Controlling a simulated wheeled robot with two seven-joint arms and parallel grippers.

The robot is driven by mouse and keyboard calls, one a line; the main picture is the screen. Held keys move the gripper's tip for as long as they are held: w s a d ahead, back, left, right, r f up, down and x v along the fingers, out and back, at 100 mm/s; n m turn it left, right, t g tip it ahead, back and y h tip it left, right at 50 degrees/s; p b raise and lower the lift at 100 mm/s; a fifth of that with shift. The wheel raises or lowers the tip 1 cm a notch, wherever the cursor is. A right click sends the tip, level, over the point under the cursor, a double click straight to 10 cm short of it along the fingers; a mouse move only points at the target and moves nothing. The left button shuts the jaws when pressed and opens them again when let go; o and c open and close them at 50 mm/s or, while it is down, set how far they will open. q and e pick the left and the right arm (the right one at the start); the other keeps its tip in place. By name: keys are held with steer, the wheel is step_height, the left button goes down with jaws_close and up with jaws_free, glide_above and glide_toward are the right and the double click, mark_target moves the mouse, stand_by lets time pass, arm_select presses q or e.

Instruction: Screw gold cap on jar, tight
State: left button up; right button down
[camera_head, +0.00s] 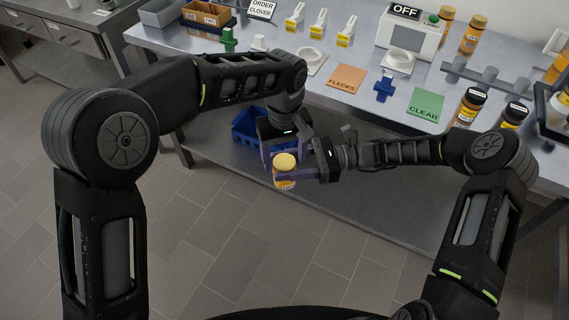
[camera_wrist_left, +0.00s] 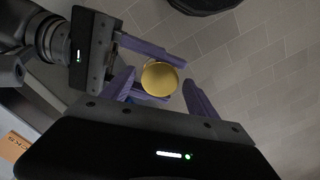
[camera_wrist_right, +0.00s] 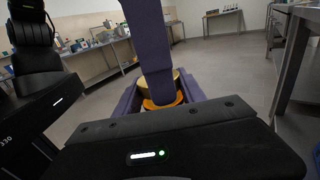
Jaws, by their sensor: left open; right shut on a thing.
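An orange jar (camera_head: 285,183) with a pale label is held upright between the fingers of my right gripper (camera_head: 290,176), clear of the bench. The gold cap (camera_head: 284,161) sits on top of the jar; I cannot tell how tight it is. My left gripper (camera_head: 281,152) is above, pointing down, with its fingers open on either side of the cap. In the left wrist view the round gold cap (camera_wrist_left: 160,78) lies between the spread purple fingers, apparently with gaps. In the right wrist view a purple finger partly hides the cap (camera_wrist_right: 177,76) and the orange jar (camera_wrist_right: 160,105).
The steel bench (camera_head: 320,105) lies beyond the arms. It carries an orange flecks mat (camera_head: 345,78), a green clear mat (camera_head: 425,105), a blue cross-shaped piece (camera_head: 384,88) and several capped jars at right. A blue crate (camera_head: 249,128) is on the lower shelf. Open floor lies nearer me.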

arm_select(q)
steer(key=shift+f, duration=0.2)
jaws_close()
steer(key=c, duration=1.5)
jaws_free()
steer(key=shift+m, duration=1.8)
steer(key=shift+o, duration=0.3)
jaws_free()
steer(key=shift+r, duration=2.3)
